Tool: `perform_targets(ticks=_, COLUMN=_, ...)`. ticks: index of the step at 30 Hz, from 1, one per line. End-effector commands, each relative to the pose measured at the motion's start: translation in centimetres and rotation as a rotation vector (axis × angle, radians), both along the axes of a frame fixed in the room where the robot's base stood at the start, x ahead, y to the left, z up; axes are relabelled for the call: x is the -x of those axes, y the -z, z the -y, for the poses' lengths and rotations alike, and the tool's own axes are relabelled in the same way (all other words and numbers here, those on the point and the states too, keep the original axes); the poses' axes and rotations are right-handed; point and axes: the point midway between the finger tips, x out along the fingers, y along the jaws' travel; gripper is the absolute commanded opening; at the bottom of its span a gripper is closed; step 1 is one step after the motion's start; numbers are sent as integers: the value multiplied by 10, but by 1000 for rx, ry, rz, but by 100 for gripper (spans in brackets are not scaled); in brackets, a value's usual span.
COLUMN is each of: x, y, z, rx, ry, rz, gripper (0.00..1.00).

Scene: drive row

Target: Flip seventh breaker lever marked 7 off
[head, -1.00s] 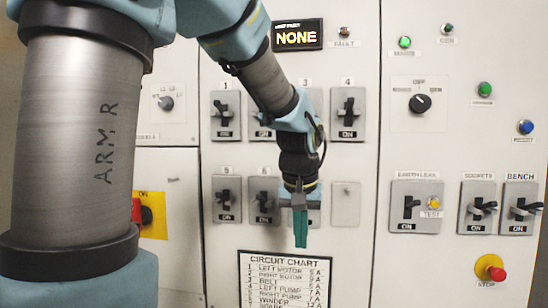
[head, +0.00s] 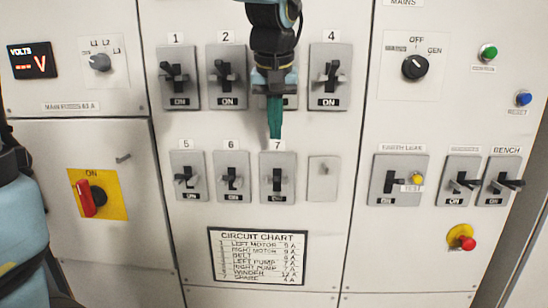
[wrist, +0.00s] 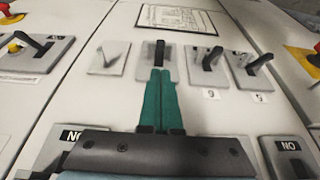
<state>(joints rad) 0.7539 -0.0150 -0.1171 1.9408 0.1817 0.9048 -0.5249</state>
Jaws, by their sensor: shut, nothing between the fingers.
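Breaker 7 (head: 277,187) is a grey plate in the lower row, with a black lever and an ON mark at its bottom. In the wrist view, the shut fingers (wrist: 160,72) end close to the black lever of breaker 7 (wrist: 158,58). I cannot tell there whether they touch it. My wrist hides most of breaker 3 in the head view.
Breaker 6 (head: 232,182) and breaker 5 (head: 188,180) stand to the left, a blank plate (head: 323,180) to the right. Breakers 1 (head: 179,82), 2 and 4 (head: 330,80) are in the row above. The circuit chart (head: 258,258) hangs below. A red-yellow switch (head: 90,194) is at left.

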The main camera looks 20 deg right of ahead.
Motion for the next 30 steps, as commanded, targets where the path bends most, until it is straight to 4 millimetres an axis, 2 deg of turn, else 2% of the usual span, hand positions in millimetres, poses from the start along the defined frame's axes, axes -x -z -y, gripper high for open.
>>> perform_targets(ticks=5, x=-5, y=14, z=2, rx=-4, ry=-2, rz=-4, gripper=0)
perform_targets(ticks=18, x=-27, y=81, z=12, rx=-3, ry=-2, rz=-3, gripper=0)
perform_targets(ticks=23, x=-30, y=92, z=13, rx=-2, ry=-2, rz=-1, gripper=0)
perform_targets(ticks=30, x=-31, y=94, z=14, rx=0, ry=-1, rz=0, gripper=0)
